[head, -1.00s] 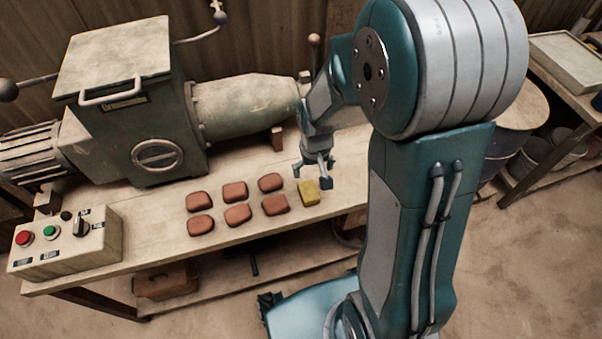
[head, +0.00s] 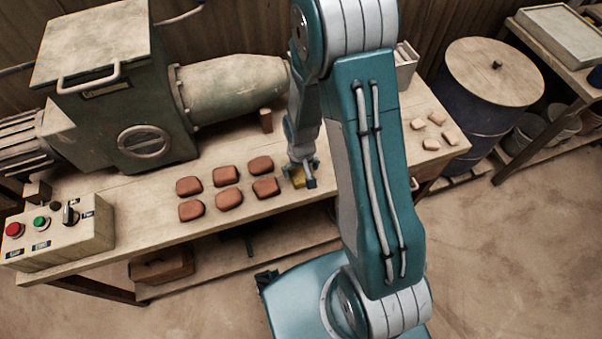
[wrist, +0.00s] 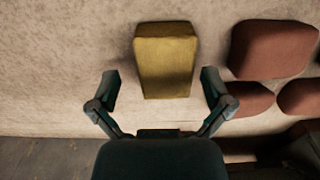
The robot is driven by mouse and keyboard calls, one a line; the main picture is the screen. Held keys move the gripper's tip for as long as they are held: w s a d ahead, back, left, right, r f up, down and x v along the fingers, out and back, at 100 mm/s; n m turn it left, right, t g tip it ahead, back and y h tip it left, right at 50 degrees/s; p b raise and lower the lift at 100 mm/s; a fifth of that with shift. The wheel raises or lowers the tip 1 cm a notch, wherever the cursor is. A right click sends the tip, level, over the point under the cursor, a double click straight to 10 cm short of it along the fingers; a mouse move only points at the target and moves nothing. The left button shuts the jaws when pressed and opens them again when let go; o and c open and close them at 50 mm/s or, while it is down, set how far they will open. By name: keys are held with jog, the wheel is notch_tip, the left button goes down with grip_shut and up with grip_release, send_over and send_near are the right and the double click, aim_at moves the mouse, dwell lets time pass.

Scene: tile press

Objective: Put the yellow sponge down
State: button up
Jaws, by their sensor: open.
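The yellow sponge (head: 299,181) lies on the workbench, just right of the brown-red clay pieces (head: 228,199). In the wrist view the sponge (wrist: 165,60) rests flat on the pale bench top, ahead of and between my finger lines. My gripper (head: 300,170) is over the sponge in the head view and hides part of it. In the wrist view my gripper (wrist: 162,88) is open, with one finger to each side and a gap between each finger and the sponge.
A green press (head: 120,100) stands at the back left of the bench, with a control box (head: 58,232) at the front left. Several small pale pieces (head: 434,130) lie on the bench's right end. A lidded drum (head: 495,72) stands at the right. Clay pieces sit close beside the sponge.

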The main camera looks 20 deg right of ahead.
jog(key=shift+a+f, duration=0.2)
jog(key=shift+f, duration=0.35)
jog(key=shift+a+f, duration=0.2)
jog(key=shift+a, duration=0.1)
jog(key=shift+d, duration=0.25)
jog(key=c, duration=1)
jog(key=shift+o, duration=0.2)
